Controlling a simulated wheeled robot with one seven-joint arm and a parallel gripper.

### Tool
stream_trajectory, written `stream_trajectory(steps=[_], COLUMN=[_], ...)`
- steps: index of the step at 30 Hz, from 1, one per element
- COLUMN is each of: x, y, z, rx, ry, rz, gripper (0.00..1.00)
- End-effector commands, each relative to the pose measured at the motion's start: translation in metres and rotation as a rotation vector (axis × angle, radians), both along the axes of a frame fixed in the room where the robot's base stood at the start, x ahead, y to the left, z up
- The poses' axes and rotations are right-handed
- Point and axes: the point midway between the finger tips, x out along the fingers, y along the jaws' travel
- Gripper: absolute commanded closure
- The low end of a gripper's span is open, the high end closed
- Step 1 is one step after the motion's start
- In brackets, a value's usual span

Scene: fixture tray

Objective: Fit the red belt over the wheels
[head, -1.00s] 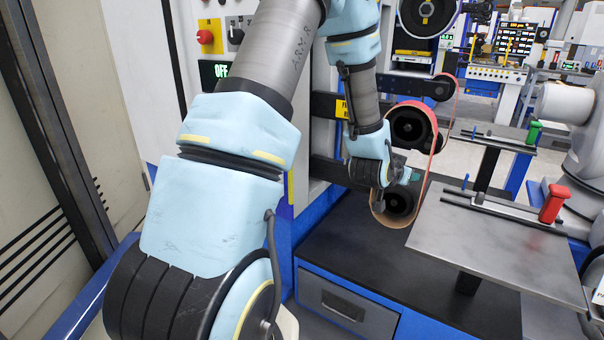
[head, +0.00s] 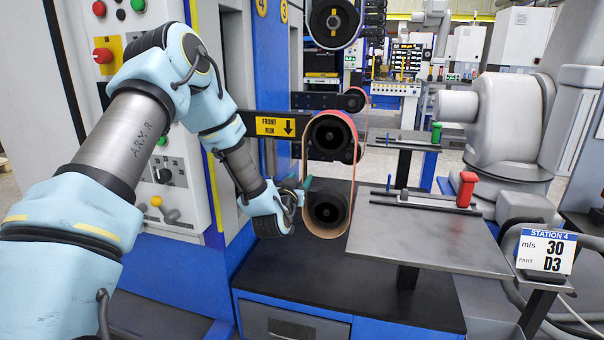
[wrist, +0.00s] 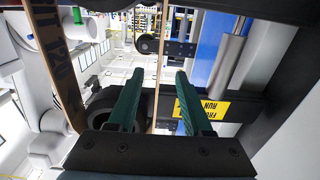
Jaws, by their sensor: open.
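The red belt (head: 362,165) is a loop with a tan inner face. My gripper (head: 304,184) is at the left of the lower wheel, by the belt's left strand. In the wrist view its green fingers (wrist: 160,77) are open, and a narrow belt strand (wrist: 156,55) shows between them, apart from both. Another, printed strand (wrist: 54,65) passes at the left.
A grey plate (head: 440,245) with a red-handled clamp (head: 467,190) stands right of the wheels, close to the belt. A black bench top (head: 290,265) lies below. A "FRONT RUN" sign (head: 275,126) marks the arm left of the middle wheel.

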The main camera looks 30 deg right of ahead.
Motion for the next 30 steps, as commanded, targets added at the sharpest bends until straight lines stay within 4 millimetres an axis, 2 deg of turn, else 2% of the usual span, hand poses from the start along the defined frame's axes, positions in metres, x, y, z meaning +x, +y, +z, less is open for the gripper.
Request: stream_trajectory(steps=[9,22,30], x=[0.025,0.031,0.031], y=[-0.024,-0.028,-0.028], z=[-0.002,0.000,0.000], rx=[0.001,0.001,0.001], ry=[-0.001,0.000,0.000], rz=[0.000,0.000,0.000], gripper=[0.50,0.50,0.65])
